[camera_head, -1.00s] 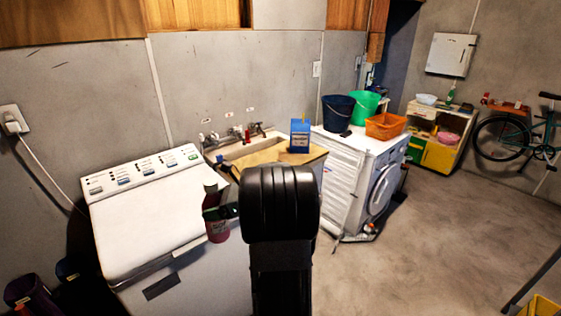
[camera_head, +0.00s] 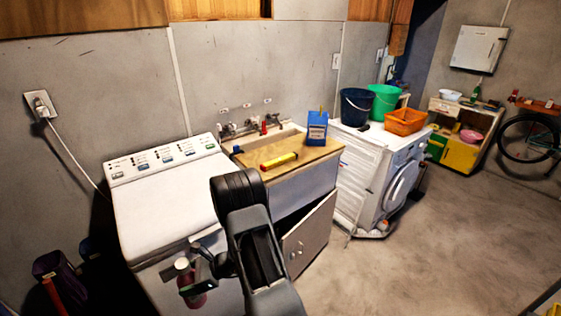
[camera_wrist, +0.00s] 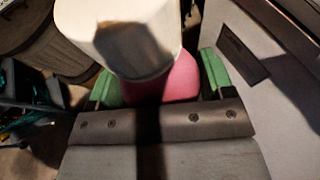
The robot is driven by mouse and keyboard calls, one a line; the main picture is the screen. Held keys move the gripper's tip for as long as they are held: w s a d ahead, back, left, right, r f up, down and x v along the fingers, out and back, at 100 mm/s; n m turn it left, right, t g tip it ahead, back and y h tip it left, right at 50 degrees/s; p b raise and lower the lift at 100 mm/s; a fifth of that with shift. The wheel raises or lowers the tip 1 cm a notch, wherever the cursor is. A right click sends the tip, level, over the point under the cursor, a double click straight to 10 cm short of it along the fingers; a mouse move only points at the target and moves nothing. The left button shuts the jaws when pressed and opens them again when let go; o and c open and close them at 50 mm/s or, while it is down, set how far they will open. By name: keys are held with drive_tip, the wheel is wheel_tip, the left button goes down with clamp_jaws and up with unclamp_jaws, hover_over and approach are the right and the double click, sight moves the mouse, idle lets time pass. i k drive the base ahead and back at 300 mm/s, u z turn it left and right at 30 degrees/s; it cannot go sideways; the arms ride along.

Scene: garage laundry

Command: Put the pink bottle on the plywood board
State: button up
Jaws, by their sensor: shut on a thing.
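The pink bottle (camera_head: 193,298) is in my gripper (camera_head: 190,277), in front of the white top-loading washer, low in the head view. In the wrist view my gripper's green pads (camera_wrist: 160,80) lie on both sides of the bottle's pink body (camera_wrist: 182,80). Its large pale cap (camera_wrist: 118,30) faces the camera and hides part of the body. The plywood board (camera_head: 317,154) lies over the sink, to the right of the washer and of my gripper. A yellow and red tube (camera_head: 279,161) and a blue box (camera_head: 317,128) are on it.
The washer (camera_head: 165,200) stands left of the sink cabinet, whose door (camera_head: 308,237) hangs open. A front-loader (camera_head: 380,165) at the right bears a dark bucket (camera_head: 357,106), a green bucket (camera_head: 383,99) and an orange basket (camera_head: 405,121). Floor at the right is clear.

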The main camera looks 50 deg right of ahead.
sight(283, 148)
drive_tip(key=z, duration=2.95)
drive_tip(key=i, duration=2.35)
drive_tip(key=u, duration=2.95)
